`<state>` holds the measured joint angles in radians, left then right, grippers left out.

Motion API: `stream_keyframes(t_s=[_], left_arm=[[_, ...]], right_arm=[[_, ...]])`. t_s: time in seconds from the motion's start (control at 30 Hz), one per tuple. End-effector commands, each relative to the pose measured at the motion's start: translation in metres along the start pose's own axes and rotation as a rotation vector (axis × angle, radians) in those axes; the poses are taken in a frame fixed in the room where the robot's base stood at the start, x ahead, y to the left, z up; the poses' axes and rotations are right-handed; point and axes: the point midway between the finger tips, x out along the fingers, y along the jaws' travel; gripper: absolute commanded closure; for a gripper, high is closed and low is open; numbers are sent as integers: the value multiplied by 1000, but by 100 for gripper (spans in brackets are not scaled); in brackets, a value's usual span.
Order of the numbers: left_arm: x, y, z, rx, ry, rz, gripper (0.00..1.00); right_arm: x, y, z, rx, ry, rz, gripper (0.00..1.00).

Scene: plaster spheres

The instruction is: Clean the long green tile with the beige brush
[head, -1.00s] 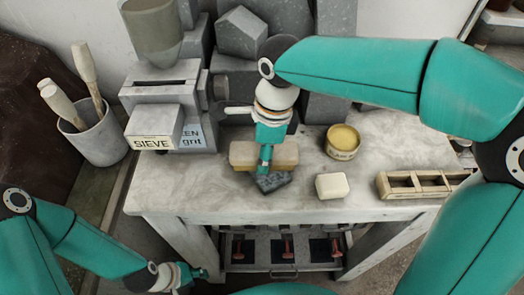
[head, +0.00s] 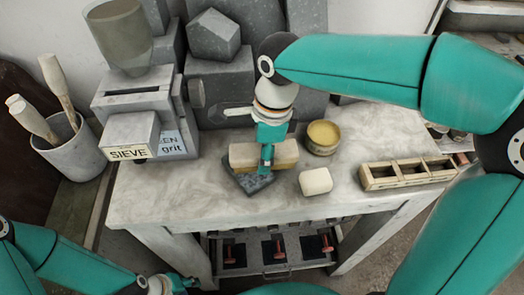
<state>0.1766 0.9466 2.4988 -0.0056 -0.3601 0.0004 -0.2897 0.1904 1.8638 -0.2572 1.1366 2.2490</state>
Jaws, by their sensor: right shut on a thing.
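My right gripper (head: 265,165) is shut on a beige block (head: 284,153), which looks like the beige brush, over the middle of the pale worktop. A dark grey speckled slab (head: 240,181) lies under and in front of the block, partly hidden by it and the gripper. I cannot tell whether block and slab touch. The slab may be the tile, but it does not look green, and no clearly green tile shows. My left gripper (head: 182,284) is low at the bottom edge, in front of the worktop, small and partly cut off; its jaws are unclear.
A cream block (head: 316,181) and a round tin (head: 322,137) stand right of the slab. A wooden compartment tray (head: 408,173) is at the right end. The grey SIEVE machine (head: 130,135) stands left, grey stone blocks behind. The front left worktop (head: 160,200) is clear.

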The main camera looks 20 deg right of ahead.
Motion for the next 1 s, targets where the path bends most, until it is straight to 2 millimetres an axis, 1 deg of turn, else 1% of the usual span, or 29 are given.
stream_keyframes(t_s=[0.3,0.53,0.8,1.0], left_arm=[[-5,2,0,0,0,0,60],[-6,2,0,0,0,0,60],[-9,3,0,0,0,0,60],[-9,3,0,0,0,0,60]], right_arm=[[0,0,19,-2,0,0,77],[1,0,26,0,-1,0,77],[4,0,42,-1,0,0,77],[4,0,44,0,-1,-1,77]])
